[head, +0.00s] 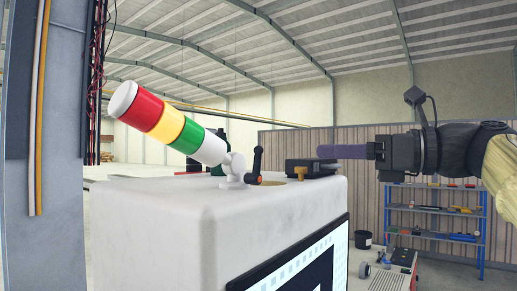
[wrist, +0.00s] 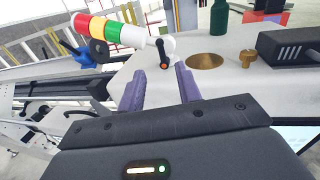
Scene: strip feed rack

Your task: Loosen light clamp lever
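The signal light (head: 170,124) has red, yellow, green and white sections and leans to the left on a white bracket on top of a white cabinet (head: 150,215). Beside its base, the black clamp lever (head: 256,163) with an orange hub stands roughly upright. In the wrist view the clamp lever (wrist: 162,52) shows ahead, near the gap between my fingertips. My gripper (head: 320,152) is open and empty, its purple fingers spread apart in the wrist view (wrist: 158,72). In the head view it is right of the lever and above the cabinet top, apart from it.
A black box (head: 312,168) and a brass knob (head: 301,173) sit on the cabinet top, right of the lever. A round brass disc (wrist: 205,61) and a green bottle (wrist: 219,18) show in the wrist view. A blue shelf (head: 435,222) stands behind.

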